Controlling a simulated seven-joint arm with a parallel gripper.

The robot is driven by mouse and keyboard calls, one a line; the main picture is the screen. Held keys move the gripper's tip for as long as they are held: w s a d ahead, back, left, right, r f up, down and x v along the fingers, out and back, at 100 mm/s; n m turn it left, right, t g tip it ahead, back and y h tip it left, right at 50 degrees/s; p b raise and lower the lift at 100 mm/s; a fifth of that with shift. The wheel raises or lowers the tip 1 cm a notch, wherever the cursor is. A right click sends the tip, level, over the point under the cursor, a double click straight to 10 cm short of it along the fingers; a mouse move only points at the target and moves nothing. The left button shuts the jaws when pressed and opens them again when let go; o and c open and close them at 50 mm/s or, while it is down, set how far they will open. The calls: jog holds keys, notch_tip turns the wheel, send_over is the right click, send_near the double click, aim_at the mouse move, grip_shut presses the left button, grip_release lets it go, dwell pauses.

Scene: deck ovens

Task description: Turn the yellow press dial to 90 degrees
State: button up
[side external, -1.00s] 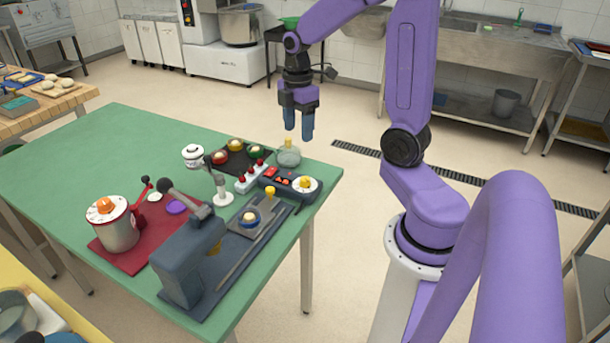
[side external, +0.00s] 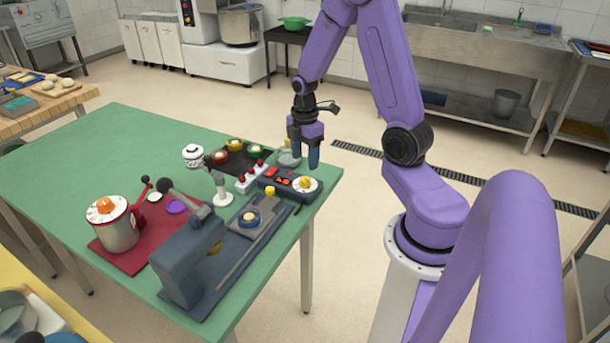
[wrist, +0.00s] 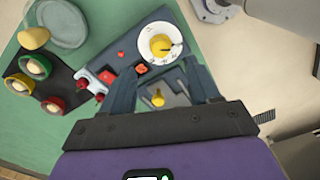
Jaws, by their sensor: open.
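The yellow press dial (side external: 305,183) sits on a round white scale at the right end of a dark control box (side external: 283,185), near the table's right edge. In the wrist view the yellow dial (wrist: 160,45) shows on its white marked disc, with a dark pointer line toward the right. My gripper (side external: 303,165) is open and empty, fingers pointing down, above and behind the control box in the side view. In the wrist view its two fingers (wrist: 160,85) stand apart, with the dial beyond the tips. The fingers appear apart from the dial.
A smaller yellow knob (side external: 269,191) stands on the press bed beside the dial. The grey press (side external: 185,262) stands in front.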

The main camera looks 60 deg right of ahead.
aim_at(305, 179)
jog(key=shift+f, duration=3.45)
jog(key=c, duration=1)
